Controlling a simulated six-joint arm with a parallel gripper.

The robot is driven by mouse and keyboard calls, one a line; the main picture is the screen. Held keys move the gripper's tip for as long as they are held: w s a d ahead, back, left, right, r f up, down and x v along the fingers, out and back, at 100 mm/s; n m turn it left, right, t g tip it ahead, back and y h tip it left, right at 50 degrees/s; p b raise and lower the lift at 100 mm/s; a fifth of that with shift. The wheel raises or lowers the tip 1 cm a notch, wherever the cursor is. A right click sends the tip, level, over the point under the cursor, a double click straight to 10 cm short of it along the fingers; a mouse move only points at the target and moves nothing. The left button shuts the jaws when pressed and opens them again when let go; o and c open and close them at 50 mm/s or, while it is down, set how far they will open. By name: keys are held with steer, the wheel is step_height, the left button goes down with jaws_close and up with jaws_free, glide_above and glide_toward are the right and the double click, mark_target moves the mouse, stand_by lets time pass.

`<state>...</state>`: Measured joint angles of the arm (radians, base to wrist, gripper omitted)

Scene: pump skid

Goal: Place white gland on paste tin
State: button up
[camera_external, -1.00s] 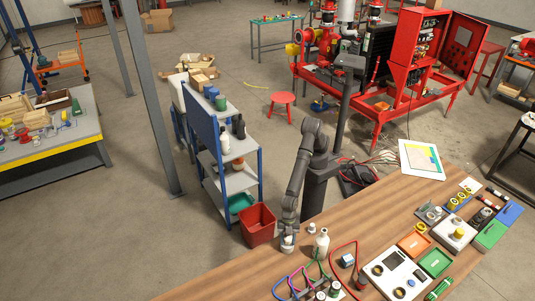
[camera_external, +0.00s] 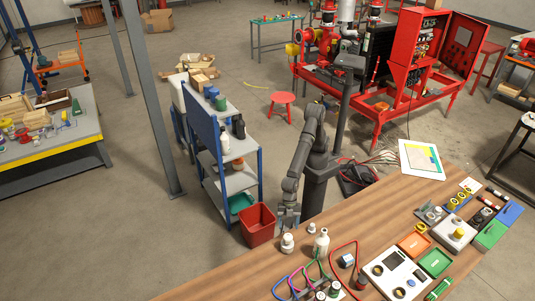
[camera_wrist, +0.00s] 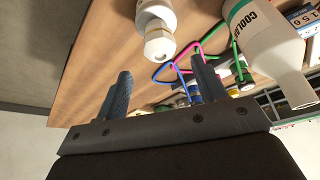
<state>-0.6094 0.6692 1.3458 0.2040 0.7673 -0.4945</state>
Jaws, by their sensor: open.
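The white gland (camera_wrist: 159,44) shows in the wrist view as a pale hexagonal piece. It sits on top of a white round container that looks like the paste tin (camera_wrist: 153,10), which the picture edge cuts off. In the external view, the small white stack (camera_external: 287,243) stands on the wooden bench near its far left edge; gland and tin are hard to tell apart there. My gripper (camera_external: 288,217) is just above and behind the stack, apart from it. In the wrist view, the two fingers of my gripper (camera_wrist: 162,88) are spread with nothing between them.
A white coolant bottle (camera_external: 321,243) stands close right of the stack. A small white piece (camera_external: 311,228) is behind it. Coloured cables (camera_external: 310,270) loop over the bench in front. A red bin (camera_external: 258,223) stands on the floor left of my gripper. The bench's left end is clear.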

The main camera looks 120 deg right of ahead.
mark_target(288, 236)
steer(key=shift+v, duration=1.4)
steer(key=shift+f, duration=0.15)
steer(key=x, duration=1.2)
steer(key=shift+f, duration=0.15)
step_height(288, 236, up, 3)
steer(key=shift+r, duration=0.7)
